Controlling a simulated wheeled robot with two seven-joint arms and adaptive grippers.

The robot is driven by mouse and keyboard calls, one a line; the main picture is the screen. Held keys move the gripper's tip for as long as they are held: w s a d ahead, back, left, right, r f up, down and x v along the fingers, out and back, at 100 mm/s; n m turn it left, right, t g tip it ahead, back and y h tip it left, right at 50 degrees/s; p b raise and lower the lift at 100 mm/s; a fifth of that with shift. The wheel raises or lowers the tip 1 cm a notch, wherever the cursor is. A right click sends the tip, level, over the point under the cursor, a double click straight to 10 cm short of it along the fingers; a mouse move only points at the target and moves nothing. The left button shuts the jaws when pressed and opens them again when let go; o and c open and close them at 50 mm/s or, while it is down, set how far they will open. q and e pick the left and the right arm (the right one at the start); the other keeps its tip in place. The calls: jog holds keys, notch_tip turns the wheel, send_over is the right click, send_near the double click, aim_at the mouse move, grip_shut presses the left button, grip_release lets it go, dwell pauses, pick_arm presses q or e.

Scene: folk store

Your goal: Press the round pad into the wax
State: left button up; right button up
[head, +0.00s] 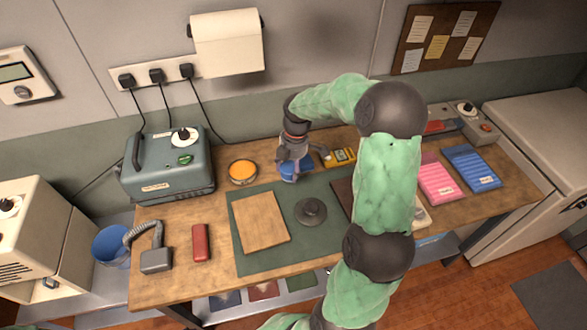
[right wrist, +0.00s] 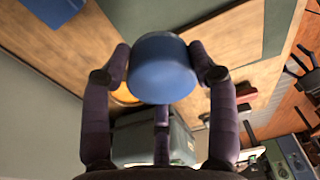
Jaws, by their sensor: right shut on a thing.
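My right gripper (head: 293,165) is shut on a blue round piece (head: 297,170), just above or at the back of the bench. In the right wrist view the blue piece (right wrist: 162,68) sits between the fingers, its smooth round side showing. A shallow round tin with an orange fill, which looks like the wax (head: 242,171), stands to the left of the gripper, apart from it. Part of the tin shows behind the blue piece in the wrist view (right wrist: 125,96). A dark grey disc with a knob (head: 311,211) lies on the green mat. My left gripper is not seen.
A wooden board (head: 261,220) lies on the green mat (head: 290,258). A grey-green machine (head: 167,168) stands left of the tin. A red bar (head: 200,243) and a hose tool (head: 155,258) lie front left. Pink (head: 437,180) and blue (head: 472,168) trays are at right.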

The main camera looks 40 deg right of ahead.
jog(key=w+a+m+p, duration=0.1)
jog(key=w+m+p, duration=0.35)
jog(key=w, duration=0.55)
jog(key=m+p, duration=0.4)
jog(key=p, duration=0.2)
send_over(242, 170)
notch_tip(242, 170, down, 4)
jog(key=r, duration=0.1)
jog(key=shift+t+h, duration=0.4)
jog(key=shift+s+d+f+b, duration=0.1)
jog(key=shift+f+b, duration=0.75)
jog(key=shift+f, duration=0.75)
jog(key=shift+s+f+b, duration=0.1)
jog(key=shift+f+b, duration=0.7)
jog(key=shift+f, duration=0.8)
jog(key=shift+f+b, duration=0.5)
jog(key=shift+f, duration=0.05)
notch_tip(242, 170, up, 7)
jog(key=p, duration=0.3)
